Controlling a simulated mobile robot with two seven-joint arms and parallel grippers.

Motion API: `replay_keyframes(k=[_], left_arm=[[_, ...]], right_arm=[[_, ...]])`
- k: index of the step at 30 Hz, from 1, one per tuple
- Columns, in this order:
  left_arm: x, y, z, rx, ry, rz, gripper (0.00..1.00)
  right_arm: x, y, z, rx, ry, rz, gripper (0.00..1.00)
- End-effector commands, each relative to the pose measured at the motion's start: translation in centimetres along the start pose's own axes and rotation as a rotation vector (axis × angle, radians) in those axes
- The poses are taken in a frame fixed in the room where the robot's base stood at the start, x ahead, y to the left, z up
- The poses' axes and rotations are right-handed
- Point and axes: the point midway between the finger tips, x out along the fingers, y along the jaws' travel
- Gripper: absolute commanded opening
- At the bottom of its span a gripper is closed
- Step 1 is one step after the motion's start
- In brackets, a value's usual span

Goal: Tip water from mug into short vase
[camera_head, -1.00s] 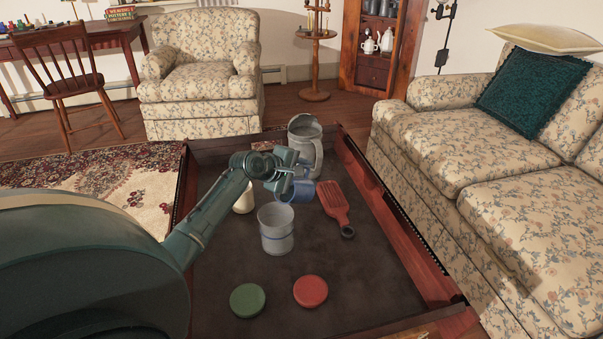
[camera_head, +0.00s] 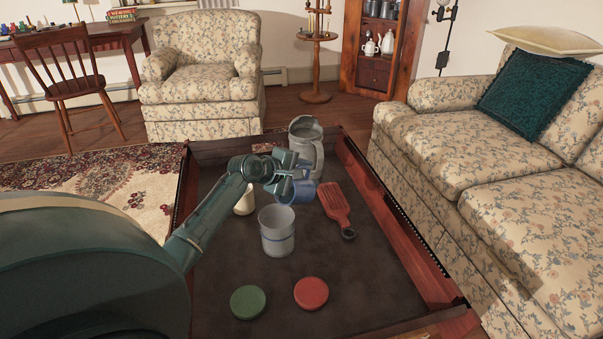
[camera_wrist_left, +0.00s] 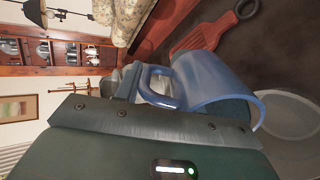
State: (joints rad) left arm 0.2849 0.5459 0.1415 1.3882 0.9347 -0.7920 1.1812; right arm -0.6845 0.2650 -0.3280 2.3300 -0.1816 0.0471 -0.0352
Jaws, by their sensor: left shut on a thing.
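My left gripper (camera_head: 287,179) is shut on the blue mug (camera_head: 299,193), held above the tray table behind the short vase. In the left wrist view the mug (camera_wrist_left: 215,82) shows its handle against the gripper and looks tilted; I cannot see water in it. The short vase (camera_head: 277,234), grey with a blue band, stands upright on the table, nearer the camera than the mug. Part of its grey round shape (camera_wrist_left: 288,115) shows beyond the mug in the wrist view. My right gripper is not in view.
A grey pitcher (camera_head: 308,145) stands behind the mug. A red slotted spatula (camera_head: 337,206) lies to the right, a cream object (camera_head: 244,204) stands left. Green (camera_head: 248,302) and red (camera_head: 311,293) discs lie in front. Raised wooden edges (camera_head: 400,240) border the table.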

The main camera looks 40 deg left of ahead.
Motion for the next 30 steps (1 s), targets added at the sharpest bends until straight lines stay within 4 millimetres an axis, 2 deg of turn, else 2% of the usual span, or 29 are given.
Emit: replay_keyframes(k=[30], left_arm=[[-1.4, 0.7, 0.1, 0.000, -0.018, 0.151, 0.05]], right_arm=[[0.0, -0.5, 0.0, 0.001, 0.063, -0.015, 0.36]])
